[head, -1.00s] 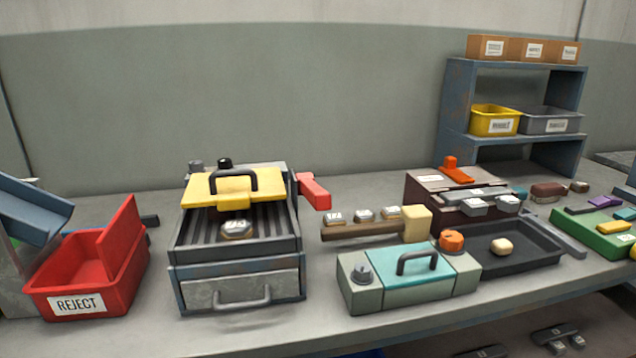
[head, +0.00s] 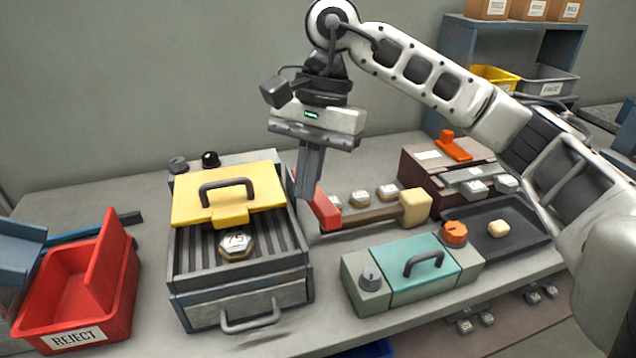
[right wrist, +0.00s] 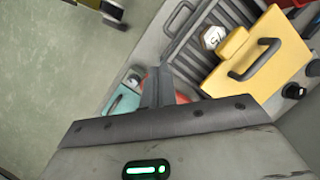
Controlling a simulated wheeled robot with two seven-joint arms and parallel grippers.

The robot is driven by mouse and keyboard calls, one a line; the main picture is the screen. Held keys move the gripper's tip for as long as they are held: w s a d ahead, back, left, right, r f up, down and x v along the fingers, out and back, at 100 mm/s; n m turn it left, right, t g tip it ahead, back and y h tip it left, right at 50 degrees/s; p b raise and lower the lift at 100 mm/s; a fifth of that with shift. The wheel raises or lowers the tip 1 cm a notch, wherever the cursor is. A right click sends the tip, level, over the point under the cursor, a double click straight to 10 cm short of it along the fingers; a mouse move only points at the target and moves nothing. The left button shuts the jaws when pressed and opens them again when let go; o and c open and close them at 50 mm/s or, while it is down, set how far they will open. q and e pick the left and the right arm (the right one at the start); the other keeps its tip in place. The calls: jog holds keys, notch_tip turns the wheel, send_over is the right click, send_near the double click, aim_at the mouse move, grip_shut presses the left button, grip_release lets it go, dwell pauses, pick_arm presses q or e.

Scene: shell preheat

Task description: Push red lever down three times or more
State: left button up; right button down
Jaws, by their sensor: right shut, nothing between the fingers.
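The red lever (head: 326,210) sticks out at the right side of a grey grill-like press with a yellow lid (head: 229,193). My right gripper (head: 306,194) is shut and empty, pointing down right beside the lever, at its left in the head view. I cannot tell whether the fingers touch it. In the right wrist view the shut fingers (right wrist: 157,92) partly hide the red lever (right wrist: 182,98). A metal hexagonal piece (head: 238,244) lies on the grill slats under the raised lid. My left gripper is not in view.
A mallet (head: 372,217) and several metal pieces lie right of the lever. A teal-lidded box (head: 408,273) stands in front of them, by a dark tray (head: 512,217). A red REJECT bin (head: 80,290) stands at the left.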

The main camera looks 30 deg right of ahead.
aim_at(330, 206)
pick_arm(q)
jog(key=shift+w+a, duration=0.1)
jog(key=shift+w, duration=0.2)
pick_arm(e)
jog(key=w+d+r+h, duration=0.1)
jog(key=d+r+h, duration=0.1)
jog(key=d, duration=0.3)
jog(key=shift+w+r+t, duration=0.2)
jog(key=shift+r+t, duration=0.1)
jog(key=shift+r, duration=0.4)
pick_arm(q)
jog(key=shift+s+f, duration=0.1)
